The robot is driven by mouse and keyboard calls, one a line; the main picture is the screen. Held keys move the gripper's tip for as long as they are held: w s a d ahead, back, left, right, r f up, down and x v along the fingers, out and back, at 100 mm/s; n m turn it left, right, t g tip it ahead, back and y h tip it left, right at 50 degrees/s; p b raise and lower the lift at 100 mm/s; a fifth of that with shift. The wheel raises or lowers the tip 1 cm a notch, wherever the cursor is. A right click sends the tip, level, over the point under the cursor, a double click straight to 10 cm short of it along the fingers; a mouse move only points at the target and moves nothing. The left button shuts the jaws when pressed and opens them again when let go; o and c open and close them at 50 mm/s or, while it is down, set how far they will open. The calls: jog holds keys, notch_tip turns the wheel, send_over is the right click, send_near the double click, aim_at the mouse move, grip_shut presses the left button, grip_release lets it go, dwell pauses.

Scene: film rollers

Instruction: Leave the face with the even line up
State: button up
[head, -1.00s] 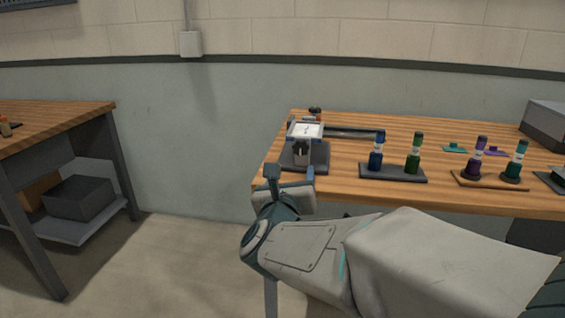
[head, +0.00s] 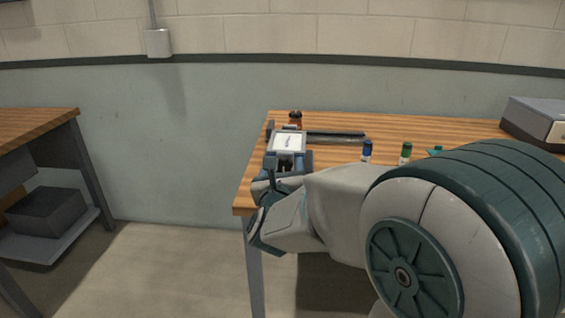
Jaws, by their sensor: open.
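A small pale square face (head: 287,142) with a dark mark on it stands tilted up on a dark stand at the left end of the wooden table. The mark is too small to tell whether its line is even. My gripper (head: 287,163) is open at the near side of the stand, just below the pale face in the picture. Its fingers overlap the stand, and I cannot tell whether they touch it. My wrist and arm hide the lower part of the stand.
Behind the face are an orange-brown roller with a dark top (head: 295,118) and a long dark bar (head: 335,137). Blue-topped (head: 367,150) and green-topped (head: 405,152) rollers stand right, partly hidden by my arm. A grey box (head: 535,122) is at the back right.

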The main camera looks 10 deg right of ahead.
jog(key=c, duration=1)
jog(key=shift+f+b, duration=0.1)
jog(key=shift+b, duration=0.3)
jog(key=n+b, duration=0.2)
jog(key=n, duration=0.1)
jog(key=shift+f+b, duration=0.1)
jog(key=shift+b, duration=0.25)
jog(key=n+b, duration=0.2)
jog(key=n, duration=0.3)
jog(key=shift+a+b, duration=0.1)
jog(key=shift+b, duration=0.3)
jog(key=n, duration=0.9)
jog(key=shift+n, duration=0.3)
